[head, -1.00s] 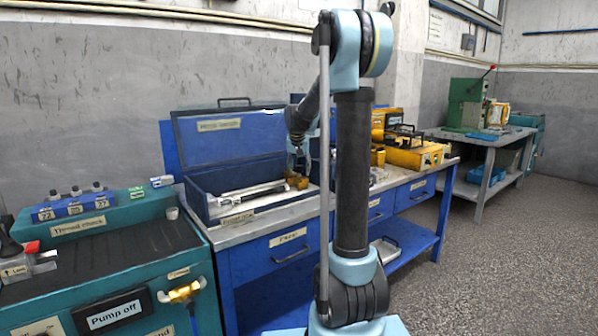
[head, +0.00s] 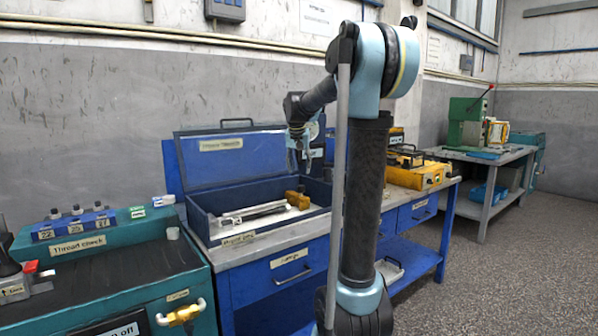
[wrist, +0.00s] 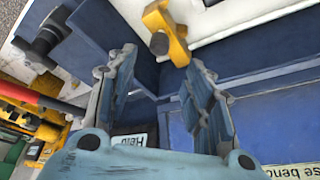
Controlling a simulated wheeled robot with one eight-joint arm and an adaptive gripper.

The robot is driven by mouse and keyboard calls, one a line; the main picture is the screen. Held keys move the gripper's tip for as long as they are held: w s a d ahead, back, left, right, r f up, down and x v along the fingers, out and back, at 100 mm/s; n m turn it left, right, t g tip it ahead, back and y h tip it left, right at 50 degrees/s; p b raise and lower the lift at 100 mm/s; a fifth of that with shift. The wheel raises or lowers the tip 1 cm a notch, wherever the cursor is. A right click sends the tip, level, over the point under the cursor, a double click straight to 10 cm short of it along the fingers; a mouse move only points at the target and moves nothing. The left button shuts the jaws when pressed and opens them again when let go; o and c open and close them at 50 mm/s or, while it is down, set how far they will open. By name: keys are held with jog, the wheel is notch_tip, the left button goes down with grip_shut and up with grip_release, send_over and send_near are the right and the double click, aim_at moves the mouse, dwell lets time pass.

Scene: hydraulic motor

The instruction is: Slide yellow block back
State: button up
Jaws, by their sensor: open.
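The yellow block (head: 298,199) sits in the right part of the open blue case (head: 205,224) on the blue workbench. In the wrist view, the yellow block (wrist: 164,32) shows at the top centre, with a dark round end facing the camera, on a white surface. My gripper (head: 301,160) is above the case, higher than the block and apart from it. In the wrist view, my gripper (wrist: 160,66) is open, with nothing between its two blue fingers. The block lies beyond the fingertips.
Silver metal bars (head: 252,213) lie in the case left of the block. The raised lid (head: 222,165) stands behind. A yellow machine (head: 417,176) is on the bench to the right, and a teal thread-check console (head: 100,265) is at left.

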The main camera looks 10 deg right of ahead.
jog(key=shift+a+f, duration=0.2)
jog(key=shift+a, duration=0.05)
jog(key=c, duration=0.8)
jog(key=a+f+n+t, duration=0.1)
jog(key=a+f+n, duration=0.1)
jog(key=a, duration=0.1)
jog(key=a+f+n+h, duration=0.1)
jog(key=a+f+n, duration=0.1)
jog(key=a+n, duration=0.1)
jog(key=a+f+n+t, duration=0.1)
jog(key=a+f+n, duration=0.1)
jog(key=a, duration=0.2)
jog(key=shift+s+a+n+t+h, duration=0.1)
jog(key=shift+a+n+t+h, duration=0.2)
jog(key=shift+n, duration=0.1)
grip_shut()
send_near(287, 201)
jog(key=a+f, duration=0.2)
jog(key=f, duration=0.1)
jog(key=shift+a, duration=0.25)
jog(key=d, duration=0.1)
jog(key=w, duration=0.1)
jog(key=d, duration=0.1)
jog(key=shift+w+d+f, duration=0.25)
jog(key=shift+w+d, duration=0.05)
jog(key=shift+w, duration=0.1)
jog(key=shift+w+d, duration=0.3)
jog(key=shift+d, duration=0.25)
